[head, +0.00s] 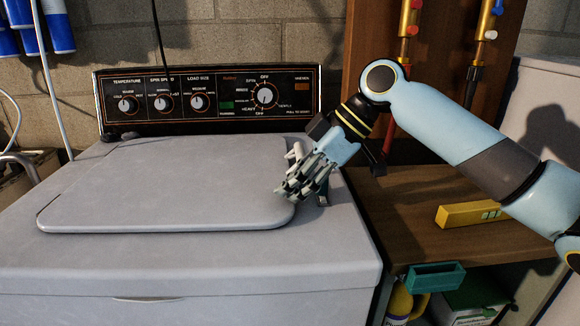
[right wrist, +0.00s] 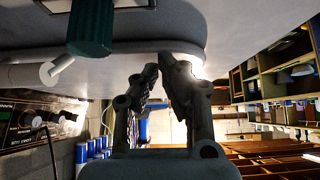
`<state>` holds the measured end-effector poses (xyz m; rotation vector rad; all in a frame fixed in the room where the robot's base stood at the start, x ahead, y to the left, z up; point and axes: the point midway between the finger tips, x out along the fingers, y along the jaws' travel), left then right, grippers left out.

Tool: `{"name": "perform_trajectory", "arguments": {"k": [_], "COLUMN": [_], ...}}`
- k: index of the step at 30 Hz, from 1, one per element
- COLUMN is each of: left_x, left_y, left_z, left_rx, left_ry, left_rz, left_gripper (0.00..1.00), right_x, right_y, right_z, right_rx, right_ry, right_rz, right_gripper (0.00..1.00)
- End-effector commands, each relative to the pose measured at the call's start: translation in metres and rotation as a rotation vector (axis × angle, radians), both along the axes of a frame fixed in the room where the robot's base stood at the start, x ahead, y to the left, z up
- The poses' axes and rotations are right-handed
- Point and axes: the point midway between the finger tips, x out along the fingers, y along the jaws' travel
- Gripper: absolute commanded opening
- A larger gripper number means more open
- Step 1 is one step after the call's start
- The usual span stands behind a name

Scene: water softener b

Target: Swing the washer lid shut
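The washer lid (head: 170,180) is a pale grey panel with rounded corners. It lies flat, or very nearly flat, over the top of the washer (head: 200,265). A thin dark line shows along its left edge. My right gripper (head: 285,192) is at the lid's right edge, with its fingers overlapping that edge in the head view. In the right wrist view the lid's rounded edge (right wrist: 185,46) runs just past the fingertips (right wrist: 158,68). The fingertips are close together with nothing between them. Whether they touch the lid is hard to tell. My left gripper is out of view.
A black control panel (head: 210,98) stands behind the lid. A green part (right wrist: 90,28) and a pale pipe-like part (right wrist: 38,73) are close to my right gripper. A wooden shelf (head: 400,215) with a yellow tool (head: 470,214) stands right of the washer.

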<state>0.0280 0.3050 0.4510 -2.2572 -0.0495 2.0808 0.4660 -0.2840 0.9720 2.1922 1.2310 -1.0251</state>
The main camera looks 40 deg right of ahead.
Motion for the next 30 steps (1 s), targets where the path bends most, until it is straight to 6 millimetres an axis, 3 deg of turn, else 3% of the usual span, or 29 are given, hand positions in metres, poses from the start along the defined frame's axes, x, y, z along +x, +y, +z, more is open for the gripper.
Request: {"name": "perform_trajectory", "arguments": {"k": [1,13,17,22,24,30], "left_x": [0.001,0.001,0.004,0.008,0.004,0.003], "left_y": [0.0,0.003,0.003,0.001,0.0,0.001], "left_z": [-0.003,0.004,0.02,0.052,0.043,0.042], "left_rx": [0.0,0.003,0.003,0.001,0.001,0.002], "left_ry": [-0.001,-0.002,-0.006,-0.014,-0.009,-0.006], "left_rz": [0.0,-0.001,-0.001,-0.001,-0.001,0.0], "left_gripper": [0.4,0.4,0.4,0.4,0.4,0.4], "right_x": [-0.002,-0.003,-0.002,0.0,-0.007,-0.023], "right_y": [-0.004,-0.006,-0.005,-0.002,-0.017,-0.04], "right_z": [-0.012,-0.007,0.011,0.047,0.05,0.078], "right_rx": [-0.01,-0.015,-0.012,-0.006,-0.017,-0.015], "right_ry": [0.014,0.02,0.015,0.005,0.005,0.006], "right_rz": [-0.007,-0.01,-0.011,-0.016,-0.015,-0.015], "right_gripper": [0.0,0.0,0.0,0.0,0.0,0.0]}}
